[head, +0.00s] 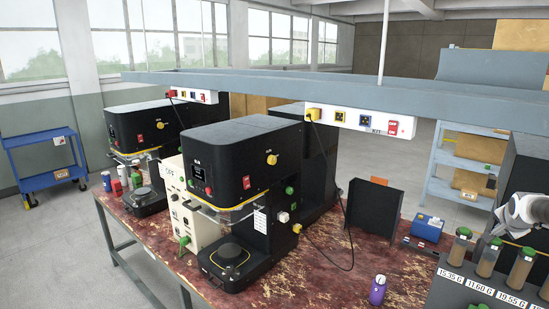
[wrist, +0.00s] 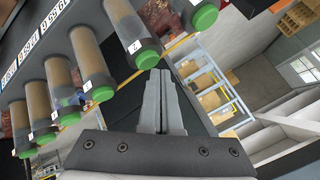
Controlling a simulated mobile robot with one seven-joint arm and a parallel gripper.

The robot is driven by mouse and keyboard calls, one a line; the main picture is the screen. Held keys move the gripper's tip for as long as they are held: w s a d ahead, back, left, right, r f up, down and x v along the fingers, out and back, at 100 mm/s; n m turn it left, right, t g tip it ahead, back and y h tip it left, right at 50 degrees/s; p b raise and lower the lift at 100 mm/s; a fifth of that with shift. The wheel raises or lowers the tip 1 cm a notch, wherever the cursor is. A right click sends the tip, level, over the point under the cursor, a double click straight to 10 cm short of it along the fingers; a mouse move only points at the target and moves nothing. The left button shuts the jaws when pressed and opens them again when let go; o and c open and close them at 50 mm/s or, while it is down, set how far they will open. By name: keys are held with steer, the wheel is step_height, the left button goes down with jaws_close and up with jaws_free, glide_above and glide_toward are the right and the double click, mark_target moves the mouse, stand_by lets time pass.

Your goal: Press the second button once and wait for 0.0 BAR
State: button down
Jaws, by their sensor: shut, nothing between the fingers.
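My gripper (wrist: 163,90) shows in the wrist view with its grey fingers together and nothing between them. In the head view only part of my arm's end shows at the right edge, far from the machines. The nearer black seamer (head: 228,150) stands on the bench with a small display (head: 198,173), a red switch (head: 246,183), a yellow knob (head: 272,159) and a green knob (head: 290,190). A cream control box (head: 176,182) with small controls stands left of it. Which control is the second button is unclear, and no BAR reading is legible.
A second seamer (head: 135,125) stands behind left. A rack of green-capped tubes (head: 488,258) is at the right, close beside my gripper in the wrist view (wrist: 125,30). A purple can (head: 378,290), blue box (head: 427,227) and hanging cable (head: 348,240) are on the worn red bench (head: 310,275).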

mark_target(495, 241)
stand_by(0.6)
steer(key=shift+f+b, duration=0.5)
steer(key=shift+b, duration=0.05)
steer(key=shift+r, duration=0.45)
steer(key=shift+r+p, duration=1.8)
steer(key=shift+r, duration=1.25)
